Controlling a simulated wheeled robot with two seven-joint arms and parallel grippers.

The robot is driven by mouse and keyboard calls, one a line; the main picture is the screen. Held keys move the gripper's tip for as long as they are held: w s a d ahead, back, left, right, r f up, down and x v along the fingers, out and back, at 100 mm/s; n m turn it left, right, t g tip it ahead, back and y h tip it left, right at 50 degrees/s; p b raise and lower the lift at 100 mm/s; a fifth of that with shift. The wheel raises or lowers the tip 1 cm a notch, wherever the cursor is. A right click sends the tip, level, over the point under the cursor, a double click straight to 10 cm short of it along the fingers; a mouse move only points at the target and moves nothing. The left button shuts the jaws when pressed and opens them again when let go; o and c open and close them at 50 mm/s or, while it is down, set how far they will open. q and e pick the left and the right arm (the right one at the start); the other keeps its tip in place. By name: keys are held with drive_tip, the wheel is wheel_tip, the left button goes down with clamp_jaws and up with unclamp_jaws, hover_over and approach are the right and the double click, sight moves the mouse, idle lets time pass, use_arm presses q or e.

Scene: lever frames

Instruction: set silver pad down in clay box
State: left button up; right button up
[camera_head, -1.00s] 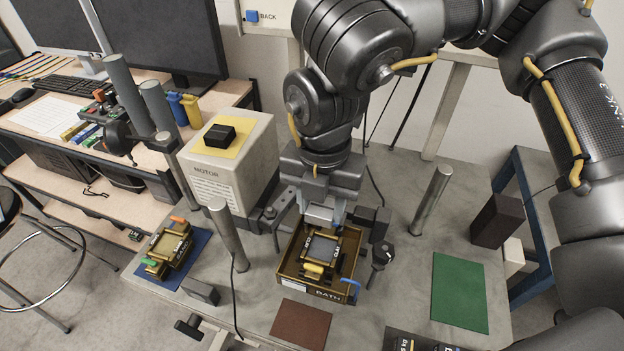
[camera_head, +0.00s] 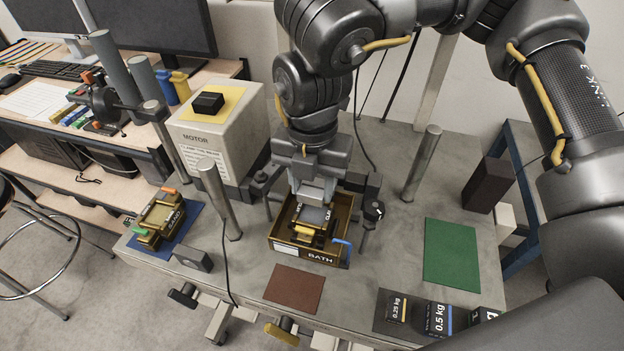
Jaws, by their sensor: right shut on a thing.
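My right gripper (camera_head: 312,196) comes down from above at the middle of the bench and is shut on the silver pad (camera_head: 313,190), a pale grey block largely hidden by the fingers. The clay box (camera_head: 303,236), with a grey surface inside and a yellow tab in front, stands in the brown tray marked BATH (camera_head: 285,245). The gripper and pad are right over the rear of the clay box. I cannot tell whether the pad touches the clay. My left gripper is not in view.
A SAND box (camera_head: 160,215) sits on a blue mat at the left. A motor housing (camera_head: 215,140) and upright posts (camera_head: 421,163) flank the tray. Brown (camera_head: 295,289) and green (camera_head: 451,255) mats are bare. Weights (camera_head: 437,318) stand at the front right.

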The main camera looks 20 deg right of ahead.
sight(312, 217)
drive_tip(key=shift+f+b, duration=0.35)
drive_tip(key=shift+f, duration=0.3)
drive_tip(key=shift+s+f+b, duration=0.15)
drive_tip(key=shift+f+b, duration=0.25)
drive_tip(key=shift+f, duration=0.1)
drive_tip(key=shift+f+b, duration=1.2)
drive_tip(key=shift+f, duration=0.4)
drive_tip(key=o, duration=1.3)
drive_tip(key=shift+o, duration=0.2)
wheel_tip(312, 217, up, 11)
drive_tip(key=shift+f+b, duration=0.1)
drive_tip(key=shift+b, duration=0.3)
